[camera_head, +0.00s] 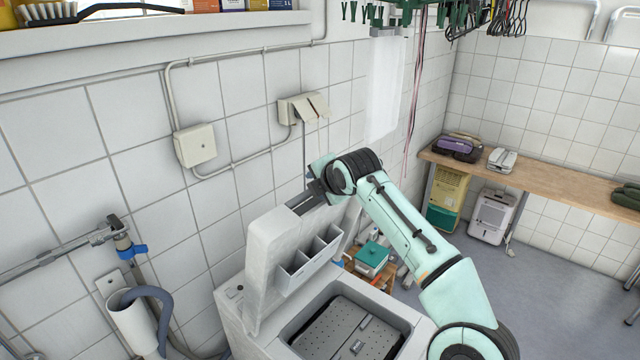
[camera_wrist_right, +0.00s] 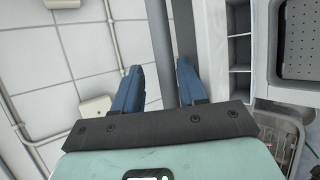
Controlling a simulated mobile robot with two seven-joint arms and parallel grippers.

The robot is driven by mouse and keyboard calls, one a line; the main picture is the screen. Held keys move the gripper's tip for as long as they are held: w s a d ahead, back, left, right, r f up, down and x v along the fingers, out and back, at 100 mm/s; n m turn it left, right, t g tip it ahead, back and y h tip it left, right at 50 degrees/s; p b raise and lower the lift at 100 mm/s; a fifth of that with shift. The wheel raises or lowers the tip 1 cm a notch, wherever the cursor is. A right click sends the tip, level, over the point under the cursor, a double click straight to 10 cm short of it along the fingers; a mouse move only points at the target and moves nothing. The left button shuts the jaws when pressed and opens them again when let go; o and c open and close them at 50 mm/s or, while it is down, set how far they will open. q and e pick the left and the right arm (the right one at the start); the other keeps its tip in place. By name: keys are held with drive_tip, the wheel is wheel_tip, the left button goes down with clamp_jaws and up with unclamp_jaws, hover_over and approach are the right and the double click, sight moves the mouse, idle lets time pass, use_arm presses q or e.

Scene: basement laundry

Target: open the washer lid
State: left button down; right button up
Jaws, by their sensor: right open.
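The washer (camera_head: 236,318) stands at the bottom centre of the head view. Its white lid (camera_head: 272,240) is raised steeply, with a row of small compartments (camera_head: 310,255) on its inner side. The tub opening (camera_head: 345,325) below is uncovered. My right gripper (camera_head: 304,203) is at the lid's upper edge, its fingertips partly hidden there. In the right wrist view its two blue fingers (camera_wrist_right: 158,68) are apart, with a grey strip behind the gap and the lid's compartments to the right. I cannot tell whether they touch the lid. My left gripper is not in view.
The tiled wall with pipes and a switch box (camera_head: 303,107) is close behind the lid. A drain pipe with a grey hose (camera_head: 150,295) stands left of the washer. A wooden bench (camera_head: 545,182) is at the right, with clear floor before it.

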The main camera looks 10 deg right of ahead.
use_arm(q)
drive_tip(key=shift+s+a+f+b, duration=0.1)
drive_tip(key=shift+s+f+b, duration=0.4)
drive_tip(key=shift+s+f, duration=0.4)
use_arm(e)
drive_tip(key=v, duration=1.3)
